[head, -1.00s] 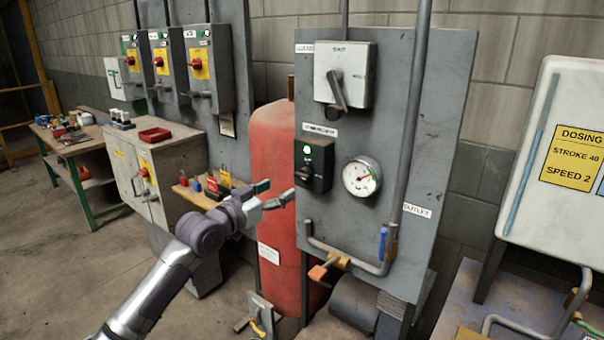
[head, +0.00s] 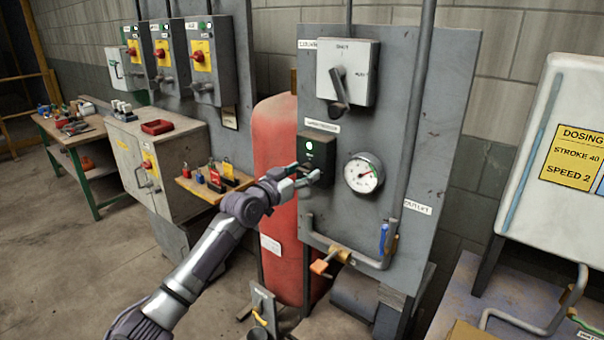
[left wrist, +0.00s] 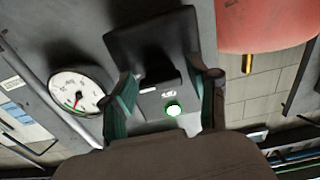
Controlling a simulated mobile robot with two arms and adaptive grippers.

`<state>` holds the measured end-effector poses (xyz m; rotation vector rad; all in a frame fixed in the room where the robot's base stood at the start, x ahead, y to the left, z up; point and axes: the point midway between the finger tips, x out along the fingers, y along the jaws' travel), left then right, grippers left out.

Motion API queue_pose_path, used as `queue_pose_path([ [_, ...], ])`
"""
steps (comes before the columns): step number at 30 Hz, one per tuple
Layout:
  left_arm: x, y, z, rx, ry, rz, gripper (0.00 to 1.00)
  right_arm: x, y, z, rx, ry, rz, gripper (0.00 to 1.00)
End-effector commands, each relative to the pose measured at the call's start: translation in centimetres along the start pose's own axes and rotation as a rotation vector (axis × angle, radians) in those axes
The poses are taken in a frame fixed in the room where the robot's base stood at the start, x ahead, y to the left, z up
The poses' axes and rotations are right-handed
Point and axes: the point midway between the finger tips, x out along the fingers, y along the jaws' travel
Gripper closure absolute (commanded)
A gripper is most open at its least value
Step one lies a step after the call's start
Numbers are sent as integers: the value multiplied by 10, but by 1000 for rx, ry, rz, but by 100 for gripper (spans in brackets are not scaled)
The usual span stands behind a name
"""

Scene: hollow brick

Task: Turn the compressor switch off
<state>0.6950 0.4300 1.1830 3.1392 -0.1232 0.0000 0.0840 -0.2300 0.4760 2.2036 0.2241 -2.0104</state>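The compressor switch is a small dark box (head: 324,150) on the grey panel, with a lit green lamp (head: 309,146) near its top. My left gripper (head: 304,175) is at the front of the box's lower part and covers the knob in the head view. In the left wrist view the two fingers of my left gripper (left wrist: 168,82) stand apart, one on each side of the switch box (left wrist: 150,45); its lamp (left wrist: 173,110) glows green between them. I cannot tell whether the fingers touch the knob. My right gripper is not in view.
A round pressure gauge (head: 363,174) sits right of the switch, and a grey box with a big rotary handle (head: 346,72) is above it. A red tank (head: 276,150) stands behind on the left. A pipe with a blue-handled valve (head: 384,238) runs below.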

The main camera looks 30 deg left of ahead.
Motion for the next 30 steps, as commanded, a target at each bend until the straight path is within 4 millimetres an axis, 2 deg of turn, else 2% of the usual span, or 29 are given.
queue_pose_path([
  [1,0,0,0,0,0,0,54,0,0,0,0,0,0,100],
  [8,0,0,0,0,0,0,91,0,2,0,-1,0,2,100],
  [20,0,0,-1,-84,0,0,91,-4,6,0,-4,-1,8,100],
  [30,0,1,-2,-358,0,0,91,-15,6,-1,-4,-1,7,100],
])
